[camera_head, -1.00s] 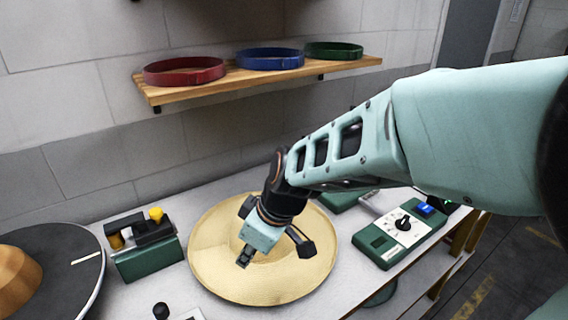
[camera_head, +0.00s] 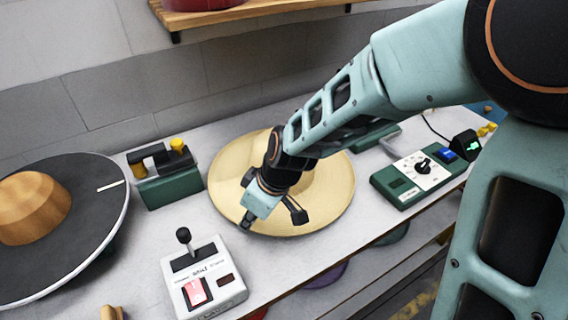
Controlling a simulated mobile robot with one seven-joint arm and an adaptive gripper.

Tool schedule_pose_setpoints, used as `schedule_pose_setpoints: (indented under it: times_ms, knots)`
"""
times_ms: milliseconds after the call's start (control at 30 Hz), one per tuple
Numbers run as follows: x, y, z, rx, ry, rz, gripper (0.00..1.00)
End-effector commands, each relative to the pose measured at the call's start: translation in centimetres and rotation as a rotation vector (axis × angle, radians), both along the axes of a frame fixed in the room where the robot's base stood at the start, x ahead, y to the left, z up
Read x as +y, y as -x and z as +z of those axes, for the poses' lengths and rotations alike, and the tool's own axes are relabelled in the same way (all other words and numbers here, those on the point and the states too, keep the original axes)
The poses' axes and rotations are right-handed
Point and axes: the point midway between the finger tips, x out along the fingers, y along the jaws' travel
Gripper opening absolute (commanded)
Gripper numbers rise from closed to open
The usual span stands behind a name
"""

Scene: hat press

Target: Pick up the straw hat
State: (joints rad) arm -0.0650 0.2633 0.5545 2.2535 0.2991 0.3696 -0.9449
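The straw hat (camera_head: 325,200) is pale yellow with a wide round brim. Nothing shows between the fingers. My wrist and gripper hide the hat's crown and part of its brim. I cannot tell whether the fingers touch the hat.
A dark disc (camera_head: 85,225) with a wooden hat block (camera_head: 35,208) stands at left. A white control box (camera_head: 204,278) with a lever stands in front. A green dial box (camera_head: 415,178) is at right. A shelf (camera_head: 230,14) hangs above.

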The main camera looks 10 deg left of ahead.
Motion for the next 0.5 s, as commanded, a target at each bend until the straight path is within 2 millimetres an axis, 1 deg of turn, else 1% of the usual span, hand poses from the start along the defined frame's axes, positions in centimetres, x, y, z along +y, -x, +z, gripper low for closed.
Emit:
schedule_pose_setpoints:
  times_ms: [33, 100, 200, 500]
  knots:
    - [0.3, 0.0, -0.8, 0.004, 0.001, 0.002, 0.15]
    - [0.6, -0.1, -1.5, 0.001, 0.001, 0.003, 0.15]
    - [0.9, -0.3, -2.2, 0.000, 0.000, 0.001, 0.15]
    - [0.9, -0.4, -2.4, -0.002, 0.000, -0.001, 0.14]
